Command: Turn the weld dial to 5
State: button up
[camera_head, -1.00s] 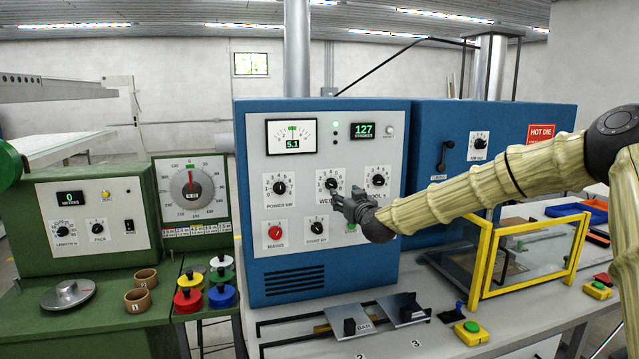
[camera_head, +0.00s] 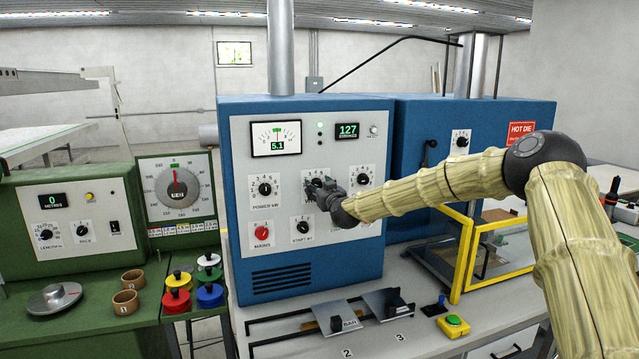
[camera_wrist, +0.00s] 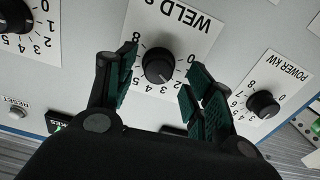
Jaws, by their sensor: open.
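The weld dial is a black round knob on a white scale plate, upside down in the wrist view (camera_wrist: 158,66). Its lettering reads "WELD S", the rest cut off. I cannot clearly read the number it points to. In the head view its plate (camera_head: 314,177) is on the blue cabinet's grey panel, largely covered by my gripper (camera_head: 322,193). In the wrist view my gripper (camera_wrist: 161,82) is open, with green-padded fingers on either side of the knob and visible gaps to it. How far the fingertips are from the panel is unclear.
The power dial (camera_head: 265,188) and another dial (camera_head: 364,180) flank the weld dial closely. A red knob (camera_head: 262,232) and the start dial (camera_head: 303,228) sit below. A yellow frame guard (camera_head: 463,255) stands right, under my arm.

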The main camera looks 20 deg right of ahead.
jog(key=shift+w, duration=0.5)
jog(key=shift+w+d+p, duration=0.15)
jog(key=shift+w+p, duration=0.1)
jog(key=shift+p, duration=0.05)
jog(key=shift+w, duration=0.15)
jog(key=c, duration=1)
